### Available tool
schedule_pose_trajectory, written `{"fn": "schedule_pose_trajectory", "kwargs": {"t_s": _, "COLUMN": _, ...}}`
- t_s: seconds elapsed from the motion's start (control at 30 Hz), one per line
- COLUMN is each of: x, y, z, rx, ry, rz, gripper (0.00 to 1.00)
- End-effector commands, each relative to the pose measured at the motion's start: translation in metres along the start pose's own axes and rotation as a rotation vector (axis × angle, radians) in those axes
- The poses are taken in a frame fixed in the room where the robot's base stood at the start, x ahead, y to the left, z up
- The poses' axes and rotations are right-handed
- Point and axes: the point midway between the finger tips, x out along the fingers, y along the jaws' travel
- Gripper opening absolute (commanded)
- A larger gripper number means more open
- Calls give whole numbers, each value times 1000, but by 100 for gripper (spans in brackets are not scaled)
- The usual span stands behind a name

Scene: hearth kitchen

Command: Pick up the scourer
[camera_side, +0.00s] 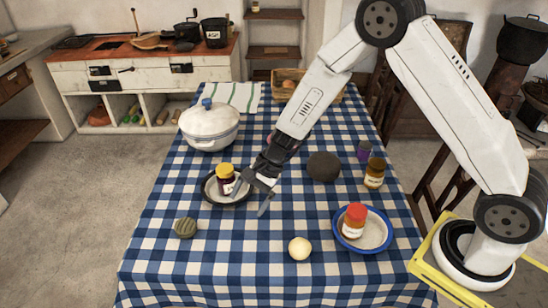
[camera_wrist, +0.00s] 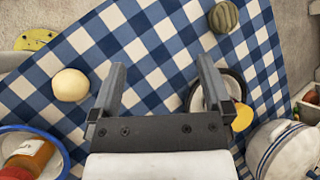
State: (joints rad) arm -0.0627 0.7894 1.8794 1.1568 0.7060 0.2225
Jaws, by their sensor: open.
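A small round green object with darker bands, which looks like the scourer (camera_side: 186,227), lies on the checked cloth at the front left. It also shows at the top of the wrist view (camera_wrist: 223,17). A dark rough lump (camera_side: 323,166) lies right of my gripper; I cannot tell what it is. My gripper (camera_side: 254,194) is open and empty above the cloth, right of and farther back than the green object. In the wrist view its fingers (camera_wrist: 162,68) stand apart with only cloth visible between them.
A dark-rimmed plate (camera_side: 207,196) with a yellow-lidded jar (camera_side: 225,178) is close to my gripper. A pale ball (camera_side: 300,248) and a blue-rimmed plate (camera_side: 391,238) holding a red-lidded jar (camera_side: 355,220) are to the right. A white pot (camera_side: 209,126) stands behind. The front-left cloth is mostly clear.

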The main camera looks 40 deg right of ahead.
Motion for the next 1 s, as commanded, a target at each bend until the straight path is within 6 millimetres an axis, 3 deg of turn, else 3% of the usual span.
{"fn": "schedule_pose_trajectory", "kwargs": {"t_s": 0.2, "x": 45, "y": -30, "z": -12, "rx": 236, "ry": -121, "rz": -114, "gripper": 100}}
{"fn": "schedule_pose_trajectory", "kwargs": {"t_s": 0.6, "x": 113, "y": -74, "z": -43, "rx": 630, "ry": -340, "rz": -349, "gripper": 100}}
{"fn": "schedule_pose_trajectory", "kwargs": {"t_s": 0.8, "x": 130, "y": -83, "z": -57, "rx": 746, "ry": -410, "rz": -431, "gripper": 100}}
{"fn": "schedule_pose_trajectory", "kwargs": {"t_s": 1.0, "x": 134, "y": -86, "z": -61, "rx": 780, "ry": -431, "rz": -459, "gripper": 100}}
